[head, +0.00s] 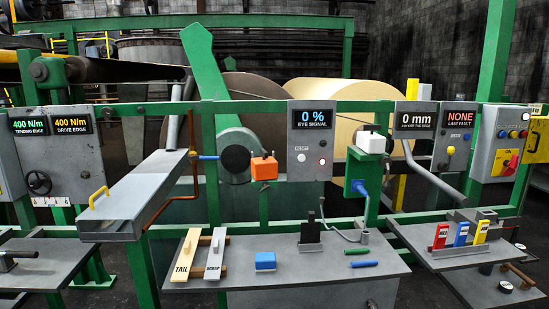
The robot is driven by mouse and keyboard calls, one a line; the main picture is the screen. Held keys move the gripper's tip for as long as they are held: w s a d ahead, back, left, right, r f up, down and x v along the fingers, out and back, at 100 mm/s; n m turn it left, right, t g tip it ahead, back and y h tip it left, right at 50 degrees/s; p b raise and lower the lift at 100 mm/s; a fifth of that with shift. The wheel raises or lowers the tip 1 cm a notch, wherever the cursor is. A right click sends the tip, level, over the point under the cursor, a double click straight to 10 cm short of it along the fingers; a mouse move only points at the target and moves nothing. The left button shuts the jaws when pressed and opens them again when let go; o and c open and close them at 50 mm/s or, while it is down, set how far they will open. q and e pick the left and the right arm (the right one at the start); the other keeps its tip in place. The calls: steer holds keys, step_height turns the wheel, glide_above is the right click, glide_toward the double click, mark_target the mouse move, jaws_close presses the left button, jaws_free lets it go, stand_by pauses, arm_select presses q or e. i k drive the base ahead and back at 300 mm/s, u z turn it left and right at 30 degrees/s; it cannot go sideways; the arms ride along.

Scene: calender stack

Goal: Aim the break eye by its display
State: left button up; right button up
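The eye signal display (312,118) reads 0 % on a grey box, with a button and a lit red lamp below it. An orange block (264,169) sits left of it, beside a black round knob (236,158) with a blue rod. A white block (371,144) sits right of it on a green bracket (357,172) with a blue handle (360,188). I cannot tell for certain which block is the break eye. A further display (416,119) reads 0 mm, with small lettering about the edge. Neither of my grippers shows in the head view.
A grey chute (135,200) juts out at left. A cream roll (330,100) stands behind the green rail. The last fault display (460,118) reads NONE.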

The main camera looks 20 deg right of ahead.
mark_target(265, 167)
steer(key=u, duration=0.15)
steer(key=k, duration=0.5)
steer(key=z, duration=1.15)
steer(key=i, duration=0.8)
steer(key=u, duration=0.45)
steer(key=i, duration=0.65)
steer(key=u, duration=0.65)
